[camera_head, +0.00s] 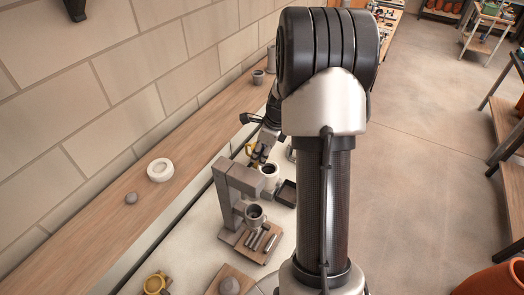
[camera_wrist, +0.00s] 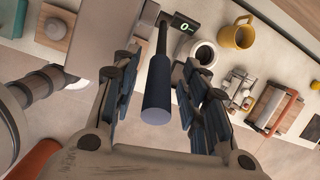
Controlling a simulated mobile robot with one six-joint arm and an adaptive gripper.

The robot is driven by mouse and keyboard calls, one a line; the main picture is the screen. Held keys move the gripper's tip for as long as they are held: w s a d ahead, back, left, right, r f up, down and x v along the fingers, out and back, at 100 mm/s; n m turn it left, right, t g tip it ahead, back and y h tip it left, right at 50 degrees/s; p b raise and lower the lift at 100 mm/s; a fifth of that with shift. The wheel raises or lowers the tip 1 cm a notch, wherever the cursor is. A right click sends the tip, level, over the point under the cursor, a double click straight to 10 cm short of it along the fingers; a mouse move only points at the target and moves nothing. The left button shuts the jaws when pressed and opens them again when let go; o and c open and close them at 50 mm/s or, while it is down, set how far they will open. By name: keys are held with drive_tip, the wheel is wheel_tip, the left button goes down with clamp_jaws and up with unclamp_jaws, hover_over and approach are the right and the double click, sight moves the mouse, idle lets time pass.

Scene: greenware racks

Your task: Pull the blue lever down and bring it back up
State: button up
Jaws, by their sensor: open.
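The blue lever (camera_wrist: 157,92) is a thick blue cylinder on a dark rod, seen in the wrist view. It points toward the wrist camera. My gripper (camera_wrist: 158,66) is open, with one finger on each side of the lever. Gaps show between the handle and both fingers, so I see no grip on it. In the head view my gripper (camera_head: 264,148) is beside the grey upright stand (camera_head: 226,190), near its top. The lever cannot be made out there. The grey block (camera_wrist: 105,25) at the top left of the wrist view is beside the lever's rod.
A yellow mug (camera_wrist: 237,36) is farther off. The stone wall (camera_head: 120,70) runs along the left.

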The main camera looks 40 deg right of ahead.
drive_tip(key=v, duration=1.2)
idle(0.5)
